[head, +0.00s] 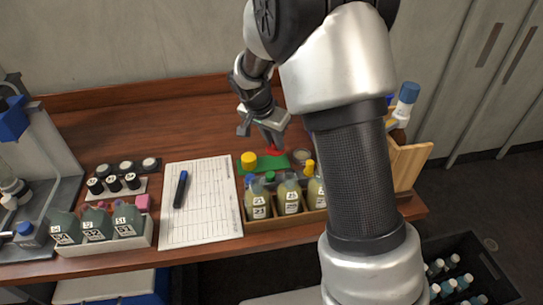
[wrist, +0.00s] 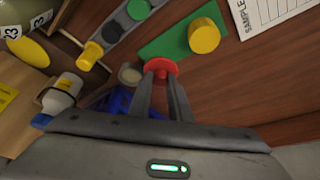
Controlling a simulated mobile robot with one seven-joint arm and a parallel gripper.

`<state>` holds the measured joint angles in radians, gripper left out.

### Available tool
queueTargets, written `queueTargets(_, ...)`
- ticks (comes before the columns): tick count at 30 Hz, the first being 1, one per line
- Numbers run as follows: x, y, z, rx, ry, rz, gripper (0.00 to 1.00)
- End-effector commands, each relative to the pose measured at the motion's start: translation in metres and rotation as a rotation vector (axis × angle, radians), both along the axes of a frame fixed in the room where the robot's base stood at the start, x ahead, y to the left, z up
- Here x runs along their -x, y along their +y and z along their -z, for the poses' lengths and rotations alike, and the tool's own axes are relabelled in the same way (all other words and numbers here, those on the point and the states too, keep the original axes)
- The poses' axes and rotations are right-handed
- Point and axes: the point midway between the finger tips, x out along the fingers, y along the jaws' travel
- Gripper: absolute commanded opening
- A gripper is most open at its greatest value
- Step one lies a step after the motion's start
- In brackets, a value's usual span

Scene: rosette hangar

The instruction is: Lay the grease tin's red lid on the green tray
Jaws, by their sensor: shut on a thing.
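My gripper (head: 273,138) is shut on the red lid (head: 274,150). In the wrist view the red lid (wrist: 160,66) sits between the fingertips (wrist: 162,82). The green tray (wrist: 165,42) lies flat on the bench, and the lid overlaps its edge in that view. In the head view the green tray (head: 270,163) shows just below the lid. I cannot tell whether the lid touches it. A yellow cylinder (wrist: 204,36) stands at the tray's end. A round, pale-topped tin (wrist: 130,73), probably the grease tin, stands beside the tray; it also shows in the head view (head: 302,157).
A wooden rack of bottles (head: 285,222) stands in front of the tray. A white form sheet (head: 202,215) with a blue marker (head: 181,189) lies to its left. A white bottle (wrist: 62,92) and a blue item (wrist: 115,100) are near my fingers. Bare bench lies behind the sheet.

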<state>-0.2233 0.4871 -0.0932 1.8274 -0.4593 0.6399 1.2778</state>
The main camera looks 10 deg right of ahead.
Motion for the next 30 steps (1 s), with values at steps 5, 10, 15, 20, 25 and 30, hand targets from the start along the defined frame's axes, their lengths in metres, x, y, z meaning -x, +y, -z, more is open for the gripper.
queueTargets(5, 0.0, 0.0, 0.015, 0.001, 0.001, -0.001, 0.0)
queueTargets(10, 0.001, 0.0, 0.038, 0.002, 0.003, -0.001, 0.0)
queueTargets(15, 0.0, 0.001, 0.049, 0.0, -0.001, 0.0, 0.0)
queueTargets(20, 0.0, 0.0, 0.048, 0.0, -0.001, 0.0, 0.0)
queueTargets(25, 0.0, 0.001, 0.053, 0.0, -0.001, -0.001, 0.0)
queueTargets(30, 0.0, 0.0, 0.051, 0.0, -0.001, -0.001, 0.36)
